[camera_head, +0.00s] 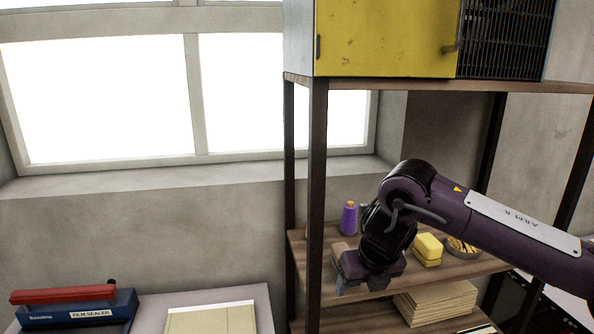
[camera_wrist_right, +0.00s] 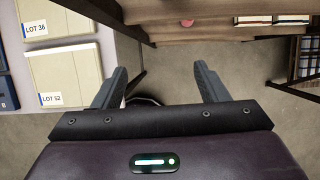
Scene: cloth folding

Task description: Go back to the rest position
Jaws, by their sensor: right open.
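My right gripper (camera_head: 362,285) is in front of the wooden shelf unit, at the height of its middle shelf. In the right wrist view its two fingers (camera_wrist_right: 158,80) stand wide apart with nothing between them, and the floor shows below. My right arm reaches in from the right side of the head view. My left gripper does not show in either view.
A dark post (camera_head: 316,200) stands just left of my gripper. A film sealer (camera_head: 75,307) and a cream folder (camera_head: 212,319) lie on the table at left.

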